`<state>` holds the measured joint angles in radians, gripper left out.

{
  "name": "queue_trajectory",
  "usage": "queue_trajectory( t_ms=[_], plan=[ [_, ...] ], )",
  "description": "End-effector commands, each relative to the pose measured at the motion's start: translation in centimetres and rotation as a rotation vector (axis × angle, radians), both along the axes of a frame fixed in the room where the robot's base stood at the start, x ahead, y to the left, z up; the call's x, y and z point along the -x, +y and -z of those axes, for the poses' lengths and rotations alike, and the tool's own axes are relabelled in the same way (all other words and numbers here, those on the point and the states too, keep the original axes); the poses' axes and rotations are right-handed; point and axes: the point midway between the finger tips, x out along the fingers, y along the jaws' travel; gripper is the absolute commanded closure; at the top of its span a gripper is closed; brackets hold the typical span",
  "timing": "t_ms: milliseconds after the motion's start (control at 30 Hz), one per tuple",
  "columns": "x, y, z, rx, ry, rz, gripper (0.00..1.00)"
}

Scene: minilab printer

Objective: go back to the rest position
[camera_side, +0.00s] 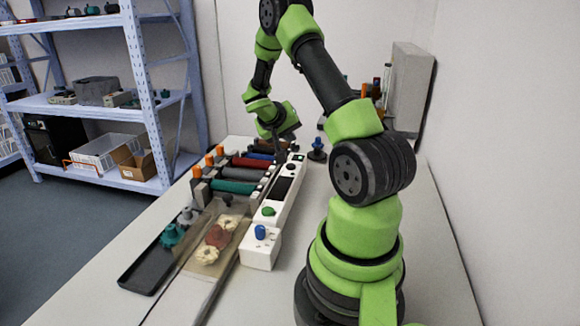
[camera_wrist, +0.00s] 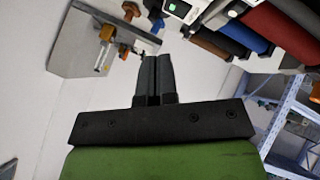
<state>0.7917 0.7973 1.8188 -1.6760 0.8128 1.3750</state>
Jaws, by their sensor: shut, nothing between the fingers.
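My gripper (camera_wrist: 155,80) shows in the wrist view with its two dark fingers side by side, shut and empty. In the side view my gripper (camera_side: 281,158) hangs from the green and black arm at the far end of the white control panel (camera_side: 268,212). It is close above the rollers' far side; whether it touches anything there I cannot tell. In the wrist view a blue roller (camera_wrist: 240,35) and a red roller (camera_wrist: 275,28) lie to the right of the fingers.
A dark blue knobbed piece (camera_side: 317,150) stands right of my gripper. A white box with a blue knob (camera_side: 261,245) and a dark tray (camera_side: 148,270) lie nearer. A grey upright box (camera_side: 408,88) stands at the back right. The table (camera_side: 395,240) is bare along the right.

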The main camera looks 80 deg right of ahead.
Motion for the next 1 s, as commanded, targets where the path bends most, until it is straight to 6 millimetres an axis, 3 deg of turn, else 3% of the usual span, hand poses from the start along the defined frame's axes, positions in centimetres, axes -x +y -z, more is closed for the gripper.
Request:
queue_trajectory(
  t_ms=[267, 433, 567, 700, 1000],
  plan=[
    [-0.2, 0.2, -0.3, 0.0, -0.003, -0.003, 1.0],
    [-1.6, 3.2, -4.0, -0.024, -0.039, -0.033, 1.0],
    [-2.7, 8.5, -8.4, -0.094, -0.1, -0.099, 1.0],
    [-2.8, 15.2, -12.0, -0.208, -0.186, -0.214, 1.0],
    [0.5, 29.2, -16.3, -0.511, -0.412, -0.603, 1.0]
  ],
)
